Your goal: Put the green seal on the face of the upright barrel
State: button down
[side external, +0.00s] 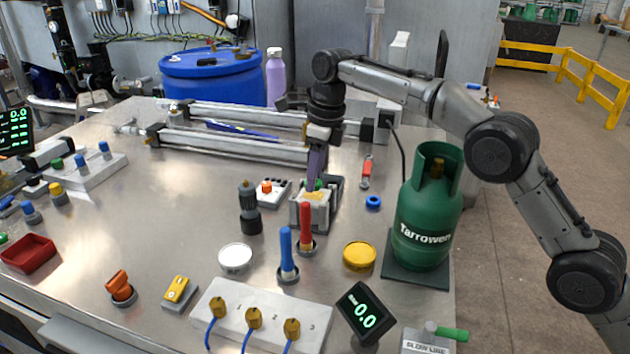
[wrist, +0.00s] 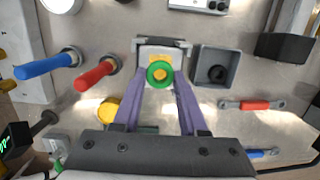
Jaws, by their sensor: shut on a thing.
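The green seal (wrist: 159,74) is a ring between the tips of my gripper's purple fingers (wrist: 160,82) in the wrist view, and the gripper is shut on it. In the side view only a bit of green (side external: 319,184) shows by my gripper (side external: 316,182). Below is a grey squarish block with a yellow-orange patch on top, which looks like the upright barrel (side external: 302,216); in the wrist view it (wrist: 161,46) lies behind the ring. The ring appears over the patch. I cannot tell whether it touches the face.
A grey open bin (wrist: 234,70) with a black ring inside stands right beside the block. Red (side external: 305,224) and blue (side external: 287,250) upright handles stand close in front. A green gas bottle (side external: 428,212) stands to the right. Long metal cylinders (side external: 235,145) lie behind.

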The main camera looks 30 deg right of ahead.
aim_at(320, 182)
jog(key=shift+f, duration=0.9)
jog(key=shift+f, duration=0.15)
jog(key=shift+c, duration=2.2)
grip_release()
jog(key=shift+s+d+r, duration=0.15)
jog(key=shift+r, duration=1.15)
jog(key=shift+s+d+r, duration=0.1)
jog(key=shift+d+r, duration=0.05)
jog(key=shift+r, duration=1.1)
jog(key=shift+s+d+r, duration=0.15)
jog(key=shift+r, duration=1.15)
